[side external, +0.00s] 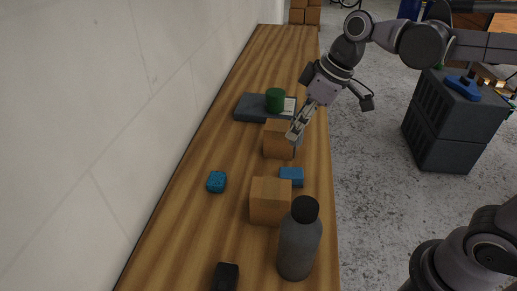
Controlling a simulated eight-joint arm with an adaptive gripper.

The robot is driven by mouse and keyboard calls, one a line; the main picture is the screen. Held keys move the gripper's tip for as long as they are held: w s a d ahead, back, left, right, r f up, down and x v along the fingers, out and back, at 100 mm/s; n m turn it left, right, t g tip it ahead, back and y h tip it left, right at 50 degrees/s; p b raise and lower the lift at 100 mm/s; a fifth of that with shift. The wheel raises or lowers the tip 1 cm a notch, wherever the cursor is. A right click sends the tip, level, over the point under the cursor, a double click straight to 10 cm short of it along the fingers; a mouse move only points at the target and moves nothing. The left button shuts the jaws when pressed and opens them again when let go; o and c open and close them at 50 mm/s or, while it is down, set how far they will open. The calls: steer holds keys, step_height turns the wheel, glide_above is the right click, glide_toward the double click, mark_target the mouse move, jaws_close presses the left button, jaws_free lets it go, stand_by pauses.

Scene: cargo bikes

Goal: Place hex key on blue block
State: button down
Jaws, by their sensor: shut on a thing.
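The blue block (291,176) lies on the wooden counter, between two orange-brown boxes and close to the counter's right edge. My gripper (293,134) points down and left over the farther box (277,140), above and beyond the blue block in the picture. Its fingers are shut on a thin thing, which I take to be the hex key. The key is too small to make out clearly at the fingertips. I cannot tell its tilt or the exact height of the gripper above the box. No other hex key shows on the counter.
The nearer box (270,201) and a grey bottle (299,243) stand in front of the block. A blue spongy piece (217,181) lies left, a black object (226,277) in front. A green cylinder (275,99) stands by a dark flat case (249,107). A wall borders the left.

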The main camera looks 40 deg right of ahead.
steer(key=shift+f, duration=2.05)
steer(key=shift+f, duration=0.1)
steer(key=c, duration=1.1)
jaws_free()
steer(key=shift+o, duration=0.2)
steer(key=v, duration=1.2)
steer(key=s+d+f+m+t+h, duration=0.1)
steer(key=s+d+f+m, duration=0.1)
steer(key=f, duration=0.4)
steer(key=s+d+f+m+t+h, duration=0.1)
steer(key=s+d+f+m+t, duration=0.1)
steer(key=d+f+m, duration=0.2)
step_height(320, 180, down, 4)
steer(key=shift+s+d+r+m+h, duration=0.15)
steer(key=shift+s+r+m+h, duration=0.15)
steer(key=shift+m, duration=0.1)
